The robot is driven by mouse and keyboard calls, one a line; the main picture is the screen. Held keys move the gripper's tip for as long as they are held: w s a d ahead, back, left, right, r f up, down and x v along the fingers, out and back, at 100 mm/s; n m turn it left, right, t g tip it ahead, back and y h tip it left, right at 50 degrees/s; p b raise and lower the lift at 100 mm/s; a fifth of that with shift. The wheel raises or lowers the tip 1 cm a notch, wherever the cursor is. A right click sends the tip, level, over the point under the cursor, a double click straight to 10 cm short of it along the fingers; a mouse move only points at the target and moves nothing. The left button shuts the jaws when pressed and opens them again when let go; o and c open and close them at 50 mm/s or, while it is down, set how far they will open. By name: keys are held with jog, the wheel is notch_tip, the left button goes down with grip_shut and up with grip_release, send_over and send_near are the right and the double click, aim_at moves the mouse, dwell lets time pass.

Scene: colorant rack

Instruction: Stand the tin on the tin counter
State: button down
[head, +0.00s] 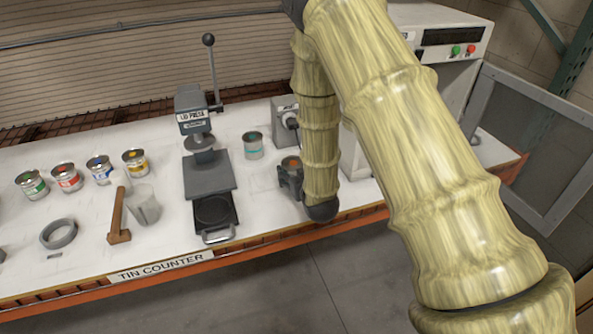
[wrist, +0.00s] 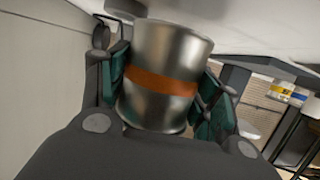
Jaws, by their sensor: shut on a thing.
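The tin (wrist: 158,85) is bare metal with an orange band. In the wrist view it sits between the green-padded fingers of my gripper (wrist: 165,95), which is shut on it. In the head view my gripper (head: 291,180) is low over the right part of the white tin counter (head: 90,262), right of the lid press. Only the top of the held tin shows there, and my arm and gripper hide the rest. I cannot tell whether its base touches the counter. The counter's front edge carries a "TIN COUNTER" label.
A teal-banded tin (head: 253,146) stands between the lid press (head: 207,170) and my gripper. Several colour-labelled tins (head: 67,177) line the left. A mallet (head: 118,218), clear beaker (head: 145,207) and grey ring (head: 58,234) lie in front. A machine (head: 440,35) with an open door (head: 530,145) is right.

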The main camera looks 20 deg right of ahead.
jog(key=shift+f+p, duration=0.7)
jog(key=shift+f, duration=0.75)
